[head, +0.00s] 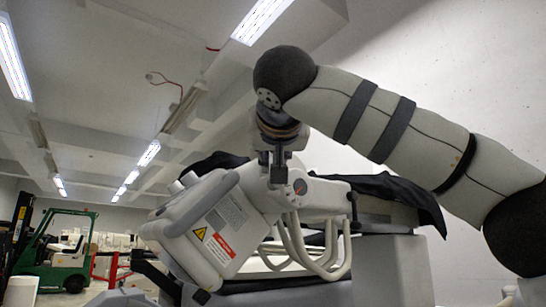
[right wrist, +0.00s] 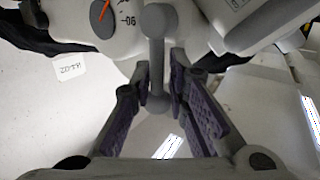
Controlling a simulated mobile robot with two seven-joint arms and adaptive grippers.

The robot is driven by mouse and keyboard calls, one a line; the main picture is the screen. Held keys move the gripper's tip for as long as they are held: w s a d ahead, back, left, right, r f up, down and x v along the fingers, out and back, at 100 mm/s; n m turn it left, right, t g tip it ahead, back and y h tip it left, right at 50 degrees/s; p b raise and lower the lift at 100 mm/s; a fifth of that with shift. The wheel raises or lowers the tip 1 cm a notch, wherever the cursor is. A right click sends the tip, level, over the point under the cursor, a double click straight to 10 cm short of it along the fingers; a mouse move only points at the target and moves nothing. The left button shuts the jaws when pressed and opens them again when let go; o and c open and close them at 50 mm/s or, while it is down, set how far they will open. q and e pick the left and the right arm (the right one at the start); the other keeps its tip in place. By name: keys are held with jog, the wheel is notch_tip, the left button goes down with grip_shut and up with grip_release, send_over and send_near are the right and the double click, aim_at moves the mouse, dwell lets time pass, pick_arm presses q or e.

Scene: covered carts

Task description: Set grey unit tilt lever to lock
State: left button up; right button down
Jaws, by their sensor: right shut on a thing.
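The grey unit (head: 195,230), a tilted box with a yellow warning triangle and an orange label, stands at the centre of the head view. My right gripper (head: 278,170) reaches down onto its upper right side. In the right wrist view the tilt lever (right wrist: 156,55), a grey bar with rounded ends, lies between the purple-padded fingers of my right gripper (right wrist: 160,80). The gripper is shut on the lever. A round dial (right wrist: 104,17) with an orange pointer sits beside the lever; it also shows in the head view (head: 300,187). No lock marking is readable. My left gripper is out of view.
Thick pale hoses (head: 318,262) hang below the unit. Black covers (head: 395,190) drape over the cart behind it. A green forklift (head: 60,255) stands far left. A white tag (right wrist: 69,67) shows left of the lever in the wrist view.

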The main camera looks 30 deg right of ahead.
jog(key=c, duration=1.4)
grip_release()
jog(key=shift+s+d, duration=0.1)
jog(key=shift+d, duration=0.15)
jog(key=shift+c, duration=0.2)
jog(key=shift+s+a, duration=0.15)
jog(key=shift+a, duration=0.05)
jog(key=v, duration=1.1)
jog(key=shift+s, duration=0.3)
